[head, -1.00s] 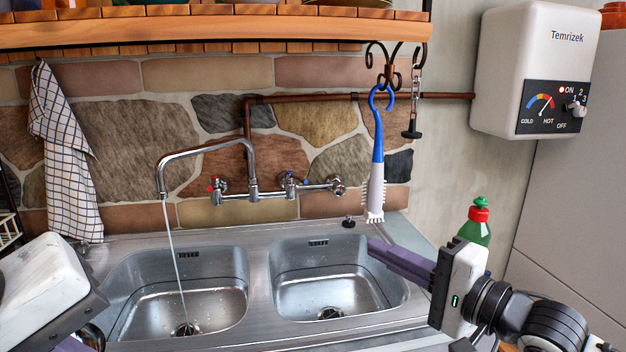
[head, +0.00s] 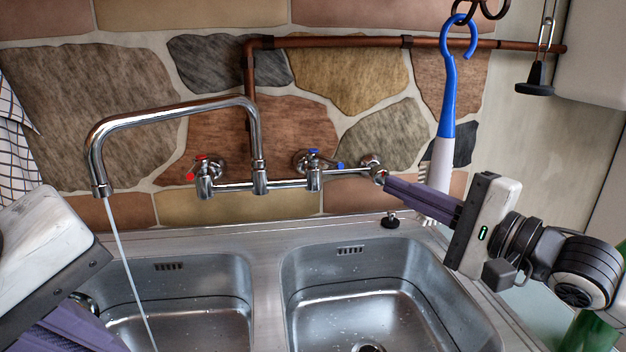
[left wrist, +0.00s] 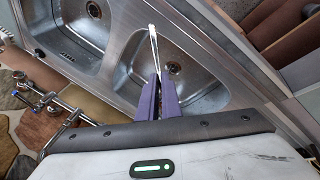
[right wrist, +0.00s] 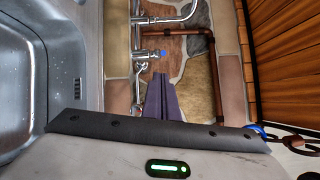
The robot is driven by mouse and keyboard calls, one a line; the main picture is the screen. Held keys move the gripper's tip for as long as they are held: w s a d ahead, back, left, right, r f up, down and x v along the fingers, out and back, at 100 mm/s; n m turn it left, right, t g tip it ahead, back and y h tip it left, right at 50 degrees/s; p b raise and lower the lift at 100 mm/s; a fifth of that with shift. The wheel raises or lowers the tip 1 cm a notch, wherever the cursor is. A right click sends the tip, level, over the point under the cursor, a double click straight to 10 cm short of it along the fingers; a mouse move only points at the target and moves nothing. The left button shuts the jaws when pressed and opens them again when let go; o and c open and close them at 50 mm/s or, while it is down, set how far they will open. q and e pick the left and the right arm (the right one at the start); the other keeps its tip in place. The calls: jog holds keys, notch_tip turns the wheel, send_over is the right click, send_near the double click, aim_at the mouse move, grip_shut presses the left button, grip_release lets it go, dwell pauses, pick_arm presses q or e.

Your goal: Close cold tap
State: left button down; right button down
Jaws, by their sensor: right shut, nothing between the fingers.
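The cold tap (head: 314,156) has a blue-marked handle with a blue lever tip pointing right. It is on the wall mixer, right of the red-marked hot tap (head: 201,169). Water (head: 124,270) runs from the curved spout (head: 98,180) into the left basin. My right gripper (head: 386,184) is shut and empty, its tips close to the mixer's right end and to the right of the cold tap. In the right wrist view its fingers point towards the blue handle (right wrist: 162,53).
A blue and white brush (head: 447,120) hangs behind my right gripper. A black plug (head: 535,78) hangs further right. A copper pipe (head: 350,42) runs along the stone wall. The right basin (head: 300,285) is empty. A checked towel (head: 17,150) hangs at left.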

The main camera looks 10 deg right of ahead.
aim_at(341, 168)
jog(key=p+x, duration=0.1)
jog(key=x, duration=0.9)
jog(key=shift+s+a, duration=0.1)
jog(key=shift+a, duration=0.05)
jog(key=a+p, duration=0.1)
jog(key=p, duration=0.1)
jog(key=s+a+m+t+h+p, duration=0.1)
jog(key=p, duration=0.1)
jog(key=shift+s+a+r+h, duration=0.15)
jog(key=shift+r+h, duration=0.15)
jog(key=shift+s+a+f+p, duration=0.2)
jog(key=shift+a+f+p, duration=0.1)
jog(key=shift+p, duration=0.15)
